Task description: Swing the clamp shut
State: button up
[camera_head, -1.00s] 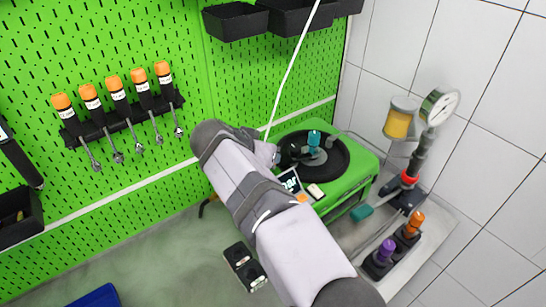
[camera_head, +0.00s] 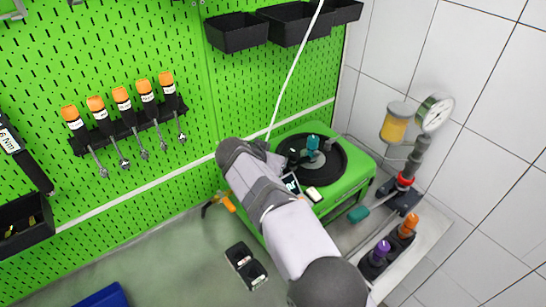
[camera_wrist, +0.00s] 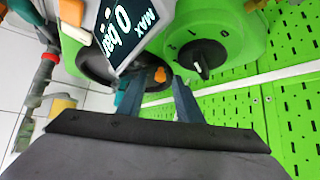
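The green pump testbench (camera_head: 350,195) stands against the wall, with a round black plate (camera_head: 335,168) on top and a teal part (camera_head: 313,143) at its centre. I cannot tell for certain which part is the clamp. A teal handle (camera_head: 358,214) sits at the bench's right side. My gripper shows in the wrist view (camera_wrist: 157,92) with its two dark blue fingers apart, nothing held between them. A small orange part (camera_wrist: 160,74) lies beyond the gap.
A display reading 0 bar (camera_wrist: 122,32) and a black dial (camera_wrist: 201,56) are close to the fingers. A gauge (camera_head: 434,112) and a yellow filter (camera_head: 396,123) stand at right.

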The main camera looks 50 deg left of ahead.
jog(key=shift+w+f, duration=0.1)
jog(key=shift+f, duration=0.05)
grip_shut()
jog(key=shift+f+b, duration=0.1)
jog(key=shift+b, duration=0.25)
